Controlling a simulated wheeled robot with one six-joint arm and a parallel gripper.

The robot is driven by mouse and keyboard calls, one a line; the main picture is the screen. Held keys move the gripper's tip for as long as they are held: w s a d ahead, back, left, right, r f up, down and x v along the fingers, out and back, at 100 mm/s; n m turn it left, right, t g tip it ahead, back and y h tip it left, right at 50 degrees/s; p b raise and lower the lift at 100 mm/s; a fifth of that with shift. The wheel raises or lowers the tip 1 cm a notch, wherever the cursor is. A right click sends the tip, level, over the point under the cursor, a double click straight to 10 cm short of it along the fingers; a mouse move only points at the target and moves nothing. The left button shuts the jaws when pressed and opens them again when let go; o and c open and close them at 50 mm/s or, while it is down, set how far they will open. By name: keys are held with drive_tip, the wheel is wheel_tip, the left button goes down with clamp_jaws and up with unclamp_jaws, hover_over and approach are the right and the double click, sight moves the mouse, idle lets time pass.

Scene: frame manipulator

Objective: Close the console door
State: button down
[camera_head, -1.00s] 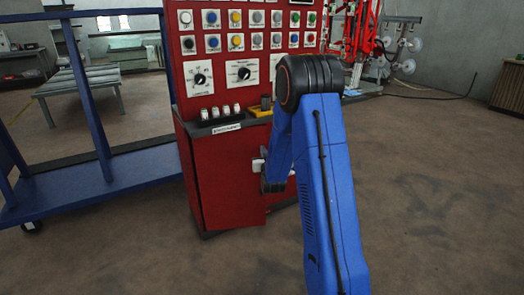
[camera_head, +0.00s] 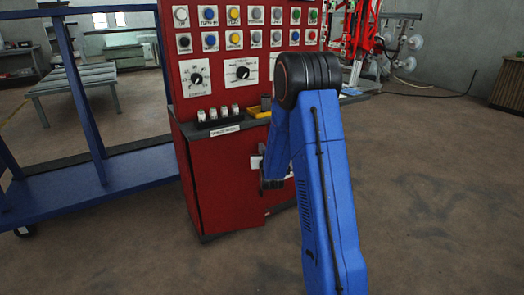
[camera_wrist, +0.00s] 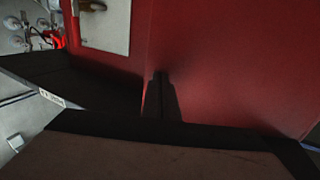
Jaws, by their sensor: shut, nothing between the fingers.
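The red console (camera_head: 232,185) stands left of centre in the head view, with its panel of buttons and dials on top. Its lower left front panel, which looks like the door (camera_head: 225,190), has a right edge standing out from the part beside it. How far it is open I cannot tell. My arm reaches to the lower front, and its links hide the right part there. In the wrist view, my gripper (camera_wrist: 160,95) is dark, shut and empty in front of a red surface (camera_wrist: 230,60). Whether it touches that surface I cannot tell.
A dark ledge with a label (camera_head: 225,130) juts out above the lower front. A blue frame cart (camera_head: 95,190) stands close on the left. Red equipment (camera_head: 358,40) stands behind on the right. The floor at right is clear.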

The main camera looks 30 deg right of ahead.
drive_tip(key=a+x, duration=0.1)
drive_tip(key=x, duration=1)
drive_tip(key=shift+w+r, duration=0.2)
drive_tip(key=shift+w, duration=0.15)
drive_tip(key=shift+a, duration=0.1)
drive_tip(key=shift+f, duration=0.1)
